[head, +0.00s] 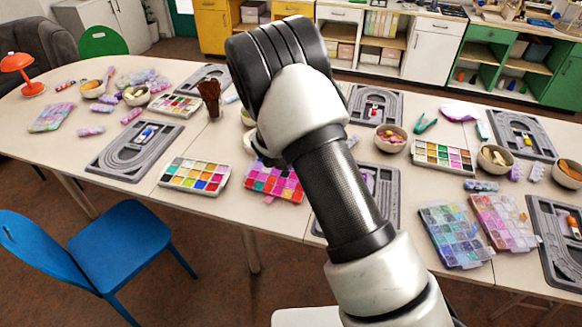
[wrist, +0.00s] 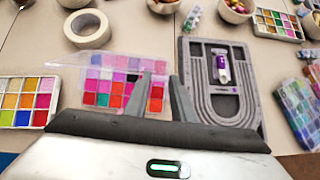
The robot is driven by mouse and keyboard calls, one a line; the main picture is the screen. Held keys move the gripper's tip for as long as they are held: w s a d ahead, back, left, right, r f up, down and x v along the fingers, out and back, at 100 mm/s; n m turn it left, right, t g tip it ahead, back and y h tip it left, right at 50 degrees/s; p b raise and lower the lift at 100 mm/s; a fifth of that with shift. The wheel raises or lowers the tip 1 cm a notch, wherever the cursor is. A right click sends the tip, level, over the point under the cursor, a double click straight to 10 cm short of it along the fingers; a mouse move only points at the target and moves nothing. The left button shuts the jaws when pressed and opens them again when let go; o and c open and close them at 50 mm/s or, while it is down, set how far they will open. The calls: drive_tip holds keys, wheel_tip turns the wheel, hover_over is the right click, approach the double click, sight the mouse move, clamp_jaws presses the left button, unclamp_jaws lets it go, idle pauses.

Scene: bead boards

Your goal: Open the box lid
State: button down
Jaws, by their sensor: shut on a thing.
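The box (wrist: 103,99) is a flat bead box with pink, red and purple compartments, seen at the middle of the wrist view. In the head view the box (head: 270,182) lies near the table's front edge, partly behind my arm. A clear lid (wrist: 72,62) shows over its far side in the wrist view and reaches past its left edge, seemingly raised at a tilt. My gripper (wrist: 160,88) is at the box's right side, its two grey fingers a small gap apart, shut on the lid's edge. The exact contact is hard to see. In the head view my arm hides the gripper.
A grey bead board (wrist: 252,112) with a small purple-and-white item lies close to the right. A paint-coloured box (wrist: 22,103) lies to the left. A tape roll (wrist: 86,27) stands just behind the lid. A blue chair (head: 120,245) stands at the table's front left.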

drive_tip(key=shift+w+d+r, duration=0.2)
drive_tip(key=shift+w+r, duration=0.05)
drive_tip(key=shift+w, duration=0.15)
drive_tip(key=shift+w+d+r, duration=0.2)
drive_tip(key=shift+w, duration=0.2)
drive_tip(key=shift+w+d+f, duration=0.1)
drive_tip(key=shift+w+d, duration=0.1)
drive_tip(key=shift+w, duration=0.2)
drive_tip(key=shift+s, duration=0.1)
drive_tip(key=shift+a, duration=0.15)
drive_tip(key=c, duration=1.5)
unclamp_jaws()
drive_tip(key=shift+s, duration=0.1)
drive_tip(key=p+v, duration=0.1)
drive_tip(key=v, duration=1.6)
drive_tip(key=shift+s+a, duration=0.2)
